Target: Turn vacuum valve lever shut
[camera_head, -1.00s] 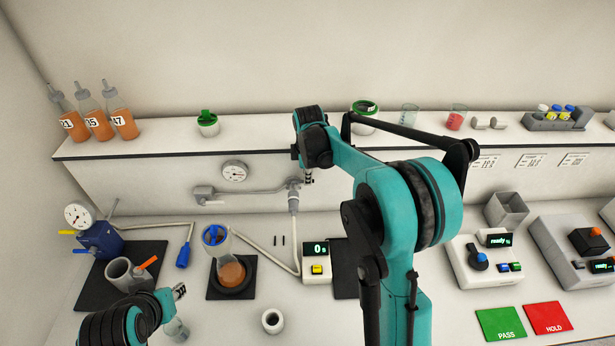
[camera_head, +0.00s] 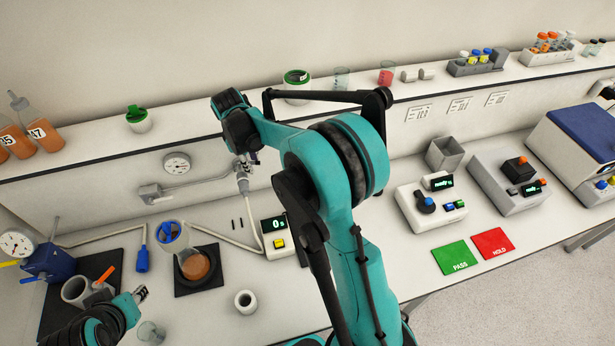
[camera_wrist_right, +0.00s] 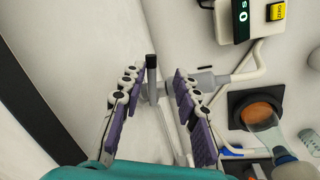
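The vacuum valve (camera_head: 242,182) is a grey fitting on the wall pipe below the shelf. In the right wrist view its lever (camera_wrist_right: 152,64), a thin stem with a black tip, stands between my right gripper's fingers (camera_wrist_right: 153,88). Those purple-padded fingers are spread, with visible gaps on both sides of the lever. In the head view my right gripper (camera_head: 247,159) is at the valve, and my arm partly hides it. My left gripper (camera_head: 139,294) is low at the left, above the bench near a clear vessel (camera_head: 150,332); its finger opening is unclear.
A round gauge (camera_head: 177,163) sits on the wall left of the valve. A flask with orange liquid (camera_head: 195,266) stands on a dark mat, joined to a pale hose. A timer box (camera_head: 277,240) and a small white cup (camera_head: 246,301) are nearby. The shelf edge runs above the valve.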

